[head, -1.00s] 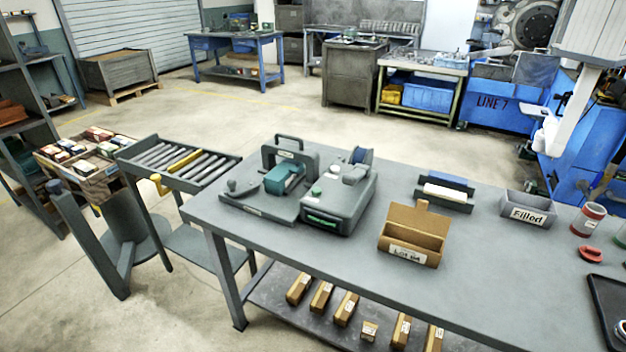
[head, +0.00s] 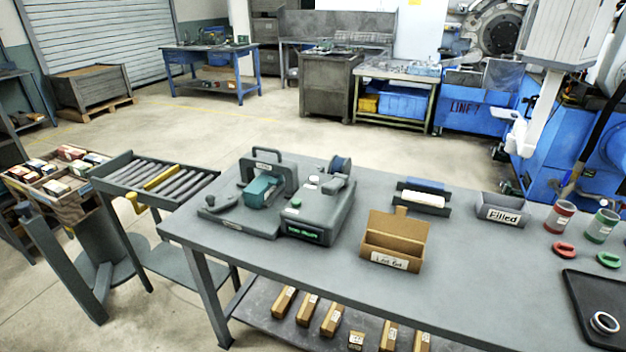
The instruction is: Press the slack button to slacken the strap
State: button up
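A dark grey strapping machine (head: 318,214) stands on the left part of the grey table. On its top are a green button (head: 296,203) and a pale button (head: 314,181); their labels are too small to read, so I cannot tell which is the slack button. Its front display (head: 306,233) shows small green text. A teal part (head: 262,191) sits on the machine's left side, in front of an upright dark frame (head: 268,160). I cannot make out the strap. My gripper is not in view.
A cardboard box (head: 393,245) stands right of the machine on the table (head: 465,275). Behind it are a blue and white block holder (head: 424,196) and a bin marked Filled (head: 502,210). Red and green-banded cans (head: 601,226) and a black tray (head: 600,310) are at right. A roller conveyor (head: 158,182) is left.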

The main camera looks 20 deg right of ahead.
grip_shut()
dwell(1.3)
